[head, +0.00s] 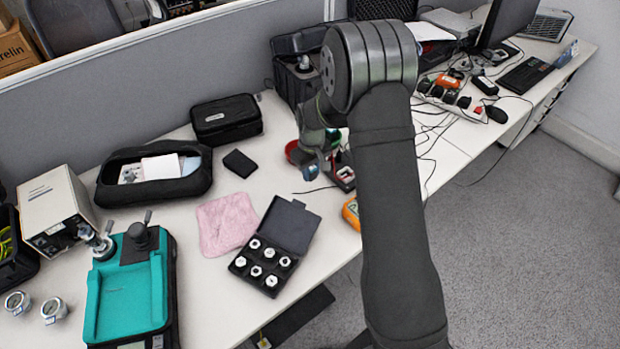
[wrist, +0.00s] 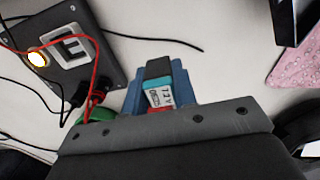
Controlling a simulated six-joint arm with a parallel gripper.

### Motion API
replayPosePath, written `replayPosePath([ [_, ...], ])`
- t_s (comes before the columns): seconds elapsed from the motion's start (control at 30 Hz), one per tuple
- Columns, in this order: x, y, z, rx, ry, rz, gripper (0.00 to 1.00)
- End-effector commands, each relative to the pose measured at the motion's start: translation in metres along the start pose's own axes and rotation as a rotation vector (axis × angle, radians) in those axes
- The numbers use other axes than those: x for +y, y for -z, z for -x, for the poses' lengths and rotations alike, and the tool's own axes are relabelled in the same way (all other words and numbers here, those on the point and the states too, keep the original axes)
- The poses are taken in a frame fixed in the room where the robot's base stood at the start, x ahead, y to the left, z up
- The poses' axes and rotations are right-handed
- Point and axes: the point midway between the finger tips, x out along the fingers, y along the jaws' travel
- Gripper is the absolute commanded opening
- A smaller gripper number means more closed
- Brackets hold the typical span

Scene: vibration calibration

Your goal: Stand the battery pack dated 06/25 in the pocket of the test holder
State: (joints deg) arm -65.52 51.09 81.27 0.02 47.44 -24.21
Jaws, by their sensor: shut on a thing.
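My gripper (head: 314,168) hangs over the table right of the pink cloth in the head view. In the wrist view, its blue fingers (wrist: 160,88) are shut on a battery pack (wrist: 164,90) with a black end and a teal and white label. The label seems to show a voltage; I cannot read a date on it. A dark box (wrist: 108,62) with a white-framed panel, a yellow light and red and black wires lies to the left in the wrist view. It may be the test holder, but I cannot tell. The dark box also shows beside the gripper in the head view (head: 343,181).
An open case of sockets (head: 285,232), a pink cloth (head: 226,222) and a small black block (head: 239,163) lie left of my gripper. A teal tray (head: 130,295) is further left. Chargers and cables (head: 460,98) crowd the back right. Loose cables lie nearby.

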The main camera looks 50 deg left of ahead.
Motion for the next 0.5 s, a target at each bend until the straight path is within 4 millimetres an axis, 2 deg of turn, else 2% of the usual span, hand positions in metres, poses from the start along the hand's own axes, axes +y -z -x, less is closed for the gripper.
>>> replayPosePath([
  [0.03,0.009,-0.013,0.006,-0.002,0.001,-0.009,0.01],
  [0.3,0.042,-0.063,0.042,-0.001,0.000,-0.008,0.01],
  [0.5,0.057,-0.086,0.058,-0.003,0.001,-0.005,0.01],
])
